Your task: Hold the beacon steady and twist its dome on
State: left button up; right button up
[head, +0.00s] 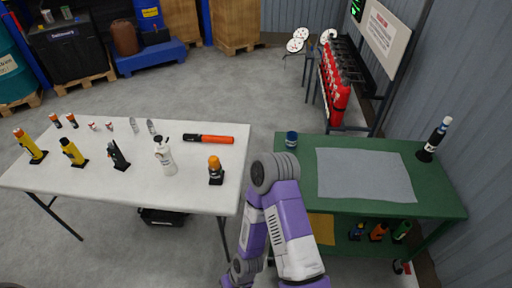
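A small item with an orange rounded top and a black base (215,170) stands upright near the right front edge of the white table. It looks like the beacon with an amber dome, but it is too small to tell whether the top is a separate part or how it is seated. No gripper touches it. One of my purple and grey arms is bent up in the lower middle, with its round grey joint between the table and the green bench. Neither of my grippers shows.
The white table (110,185) holds a white spray bottle (165,156), an orange-and-black torch (208,139) and several yellow and black items. Red extinguishers (335,90) stand behind.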

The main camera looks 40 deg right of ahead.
aim_at(213, 162)
jog(key=z, duration=0.75)
jog(key=i, duration=0.45)
